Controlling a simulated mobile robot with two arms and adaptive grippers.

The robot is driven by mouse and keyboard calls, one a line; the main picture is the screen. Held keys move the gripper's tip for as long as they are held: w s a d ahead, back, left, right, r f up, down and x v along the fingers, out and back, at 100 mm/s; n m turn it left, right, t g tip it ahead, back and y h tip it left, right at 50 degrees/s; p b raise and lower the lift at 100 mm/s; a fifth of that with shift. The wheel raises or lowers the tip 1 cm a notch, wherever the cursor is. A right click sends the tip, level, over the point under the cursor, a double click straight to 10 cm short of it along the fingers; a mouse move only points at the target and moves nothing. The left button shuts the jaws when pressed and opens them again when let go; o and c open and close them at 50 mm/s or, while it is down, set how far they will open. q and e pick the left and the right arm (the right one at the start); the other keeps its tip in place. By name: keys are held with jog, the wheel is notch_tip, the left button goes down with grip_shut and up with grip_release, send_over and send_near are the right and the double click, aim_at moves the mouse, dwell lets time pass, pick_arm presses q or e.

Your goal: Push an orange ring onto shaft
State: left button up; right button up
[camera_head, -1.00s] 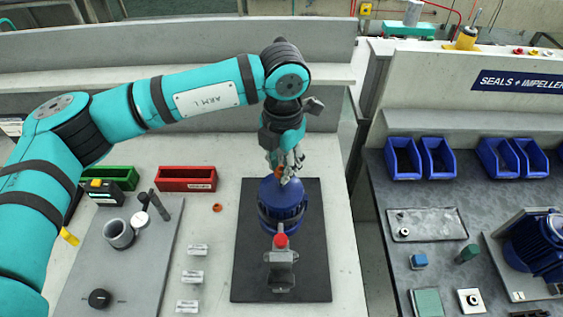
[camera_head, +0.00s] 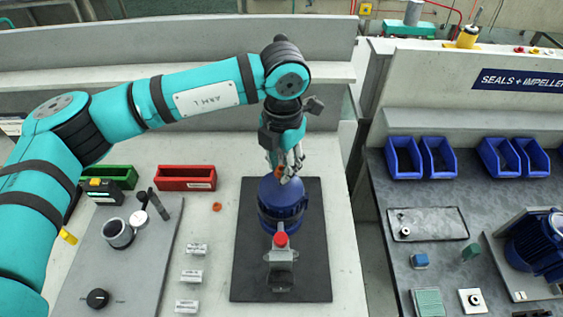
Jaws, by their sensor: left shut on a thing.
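My left gripper (camera_head: 287,170) points down over the back of a blue pump motor (camera_head: 282,201). It is shut on an orange ring (camera_head: 280,170), of which only a small part shows between the fingers. The shaft is hidden behind the gripper, so I cannot tell whether the ring touches it. Another orange ring (camera_head: 216,207) lies flat on the pale bench left of the motor. My right gripper is not in view.
The motor stands on a black mat (camera_head: 314,270), with a red-capped grey fitting (camera_head: 281,262) in front. A red bin (camera_head: 186,184) and a green bin (camera_head: 122,171) stand at the back left. A grey board (camera_head: 140,270) with parts lies left. Small labels lie between board and mat.

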pick_arm(q)
jog(key=shift+f+b, duration=0.35)
jog(key=shift+b, duration=0.15)
dwell(1.2)
jog(key=shift+b, duration=0.35)
jog(key=shift+b, duration=0.4)
dwell(0.6)
jog(key=shift+f+b, duration=1.55)
jog(key=shift+b, duration=0.25)
dwell(1.6)
jog(key=o, duration=1)
jog(key=shift+r, duration=0.2)
